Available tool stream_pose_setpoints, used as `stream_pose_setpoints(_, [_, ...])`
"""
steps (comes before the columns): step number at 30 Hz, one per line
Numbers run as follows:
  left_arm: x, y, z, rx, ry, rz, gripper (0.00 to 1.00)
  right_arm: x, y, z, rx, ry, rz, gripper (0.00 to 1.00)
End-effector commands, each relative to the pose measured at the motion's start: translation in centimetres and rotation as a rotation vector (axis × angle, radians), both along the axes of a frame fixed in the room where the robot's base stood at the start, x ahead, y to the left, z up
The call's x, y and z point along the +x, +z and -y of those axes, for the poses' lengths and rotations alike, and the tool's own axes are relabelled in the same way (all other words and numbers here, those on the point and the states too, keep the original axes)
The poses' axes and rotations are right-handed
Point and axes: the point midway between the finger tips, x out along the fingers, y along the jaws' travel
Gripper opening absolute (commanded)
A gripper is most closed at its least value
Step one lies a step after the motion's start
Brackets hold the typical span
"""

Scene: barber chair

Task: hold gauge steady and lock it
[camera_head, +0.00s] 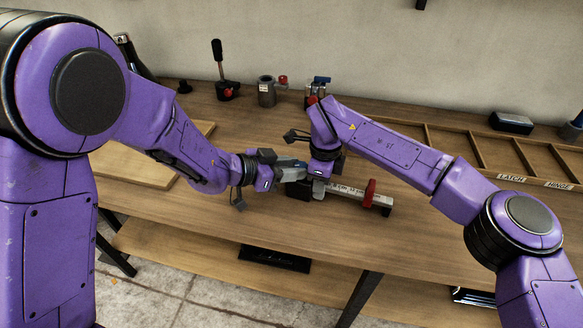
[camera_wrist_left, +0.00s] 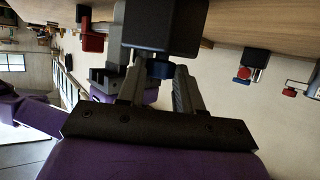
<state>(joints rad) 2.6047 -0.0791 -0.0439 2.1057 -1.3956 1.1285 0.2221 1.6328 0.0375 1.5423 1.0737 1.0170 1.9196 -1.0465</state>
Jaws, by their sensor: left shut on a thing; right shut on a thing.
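The gauge is a pale ruled bar (camera_head: 347,190) with a red slider (camera_head: 370,192) and a dark block (camera_head: 298,189) at its left end, lying near the table's front edge. In the left wrist view, which looks upside down, the dark block (camera_wrist_left: 165,28) has a blue knob (camera_wrist_left: 160,69) between my left fingers. My left gripper (camera_head: 298,165) is shut on that knob, coming from the left; the exact finger contact is partly hidden. My right gripper (camera_head: 318,188) points down and is shut on the gauge beside the block. The red slider also shows in the left wrist view (camera_wrist_left: 92,41).
A wooden board (camera_head: 150,165) lies at the left. Behind are a black-handled lever (camera_head: 220,75), a grey cup (camera_head: 266,92) and a blue-topped fixture (camera_head: 320,84). A divided wooden tray labelled LATCH and HINGE (camera_head: 530,182) fills the right. The front-left tabletop is clear.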

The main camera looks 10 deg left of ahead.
Motion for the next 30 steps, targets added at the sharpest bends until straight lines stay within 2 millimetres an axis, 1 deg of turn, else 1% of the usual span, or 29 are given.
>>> stream_pose_setpoints(12, [0.82,0.1,-0.55,-0.002,-0.273,0.006,0.05,-0.08,0.02,-0.06,0.0,0.002,-0.002,0.0])
stream_pose_setpoints(18, [1.05,0.15,-0.64,-0.001,-0.376,0.007,0.05,-0.1,0.01,-0.06,0.0,0.002,-0.003,0.0])
stream_pose_setpoints(24, [1.14,0.13,-0.7,-0.002,-0.431,0.004,0.05,-0.12,-0.01,-0.06,0.0,0.003,-0.003,0.0])
stream_pose_setpoints(30, [1.17,0.16,-0.76,0.0,-0.445,0.005,0.05,-0.12,-0.02,-0.05,-0.001,0.003,-0.003,0.0])
